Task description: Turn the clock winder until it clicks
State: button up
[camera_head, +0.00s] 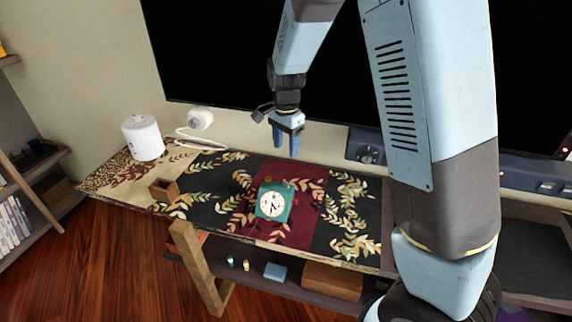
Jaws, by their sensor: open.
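A teal clock (273,202) with a round cream dial stands on the patterned cloth, on its dark red part. Small knobs show near its top and at its right side; I cannot tell which one is the winder. My gripper (286,148) points down above and behind the clock, a little to the right of it in the picture. It is open and empty, apart from the clock.
The patterned cloth (345,215) covers the bench. A white cylinder (142,137) and a small brown box (164,190) stand at left. A large black screen (220,60) rises behind. A lower shelf holds a blue box (275,272) and a wooden box (333,280). Cloth around the clock is clear.

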aim_at(286, 181)
notch_tip(286, 181, down, 14)
jog(key=n, duration=3.4)
jog(key=shift+r, duration=0.2)
jog(key=shift+c, duration=0.2)
jog(key=c, duration=1)
